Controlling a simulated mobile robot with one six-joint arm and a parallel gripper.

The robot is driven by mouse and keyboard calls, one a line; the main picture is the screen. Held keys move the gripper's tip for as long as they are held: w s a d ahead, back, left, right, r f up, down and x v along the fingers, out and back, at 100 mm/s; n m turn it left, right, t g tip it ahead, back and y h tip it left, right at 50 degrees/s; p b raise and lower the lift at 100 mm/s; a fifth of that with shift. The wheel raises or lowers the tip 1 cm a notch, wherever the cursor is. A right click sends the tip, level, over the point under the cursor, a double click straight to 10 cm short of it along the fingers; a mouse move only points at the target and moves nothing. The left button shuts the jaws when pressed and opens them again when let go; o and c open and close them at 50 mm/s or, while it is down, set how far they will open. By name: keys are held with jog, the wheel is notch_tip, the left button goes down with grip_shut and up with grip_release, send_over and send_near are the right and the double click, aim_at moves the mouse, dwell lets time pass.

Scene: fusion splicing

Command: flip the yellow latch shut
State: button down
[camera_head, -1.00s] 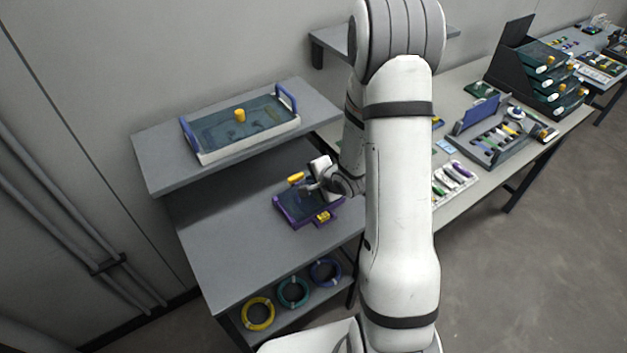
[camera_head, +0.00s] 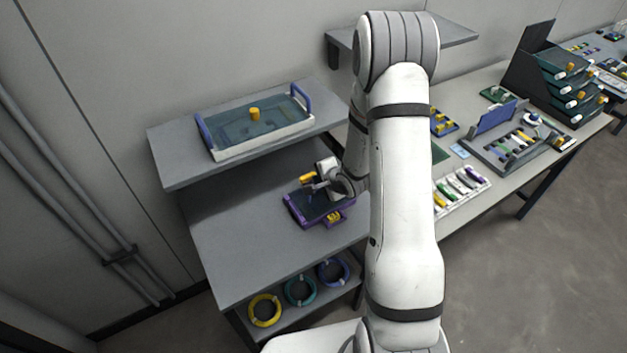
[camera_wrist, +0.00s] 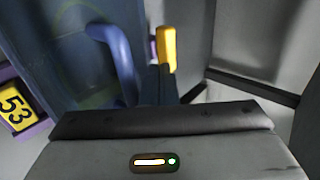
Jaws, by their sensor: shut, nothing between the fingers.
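The yellow latch (camera_head: 308,177) is at the back left edge of a purple-framed case (camera_head: 296,212) with a dark blue, see-through lid. In the wrist view the latch (camera_wrist: 167,46) sticks up just beyond my fingertips. My gripper (camera_head: 314,186) is shut and empty, low over the case and close beside the latch. In the wrist view its dark fingers (camera_wrist: 160,82) reach toward the latch's base; I cannot tell whether they touch it. A blue handle (camera_wrist: 122,65) on the lid stands left of the fingers. The latch's lower end is hidden.
A yellow tag (camera_head: 333,217) marked 53 in the wrist view (camera_wrist: 14,106) is on the case's front. A shelf above holds a white-rimmed tray (camera_head: 262,142) with blue handles. Bare bench (camera_head: 240,240) lies left of the case. Cable coils sit below.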

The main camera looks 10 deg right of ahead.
jog(key=shift+w+d+p, duration=0.3)
jog(key=shift+w, duration=0.1)
dwell(0.8)
jog(key=shift+a, duration=0.1)
dwell(1.4)
jog(key=shift+s+a, duration=0.5)
jog(key=shift+a, duration=0.05)
jog(key=shift+r, duration=0.1)
jog(key=shift+s+d+r, duration=0.1)
jog(key=shift+s+r, duration=0.1)
jog(key=shift+r, duration=0.05)
jog(key=p+v, duration=0.5)
jog(key=v, duration=0.4)
jog(key=shift+s, duration=0.15)
